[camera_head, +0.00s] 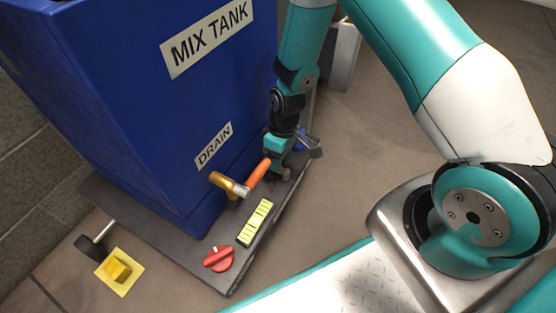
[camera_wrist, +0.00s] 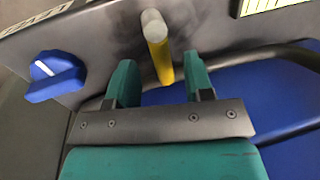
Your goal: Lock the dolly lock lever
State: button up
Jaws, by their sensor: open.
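My gripper (camera_head: 279,160) points down over the dark dolly deck, beside the right side of the blue tank. In the wrist view its two teal fingers (camera_wrist: 161,85) are apart. A yellow rod with a grey rounded end (camera_wrist: 158,48) stands in the gap between them, the end reaching past the fingertips. The fingers do not appear closed on it. This rod may be the dolly lock lever; I see no label on it that tells. In the head view my gripper mostly hides that spot.
The blue tank (camera_head: 150,90) marked MIX TANK has a drain valve with an orange handle (camera_head: 258,174) close left of my gripper. A blue knob (camera_wrist: 55,76) shows left of the fingers.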

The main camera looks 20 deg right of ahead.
notch_tip(320, 180, up, 15)
jog(key=w+d+p, duration=0.1)
jog(key=d+p, duration=0.1)
jog(key=p, duration=0.4)
jog(key=shift+w+d+f+p, duration=0.15)
jog(key=shift+w+p, duration=0.2)
jog(key=shift+p, duration=0.05)
jog(key=s+a+r+y+p, duration=0.1)
jog(key=s+a+r+p, duration=0.2)
jog(key=r, duration=0.8)
jog(key=s+a+r+p, duration=0.1)
jog(key=s+a+r, duration=0.25)
jog(key=r, duration=0.75)
jog(key=s+a+r+t+y+p, duration=0.1)
jog(key=s+a+r+p, duration=0.15)
jog(key=s+r, duration=1.05)
notch_tip(320, 180, up, 37)
jog(key=s+p, duration=0.1)
jog(key=p, duration=3.7)
jog(key=shift+d, duration=0.35)
jog(key=shift+s+f, duration=0.1)
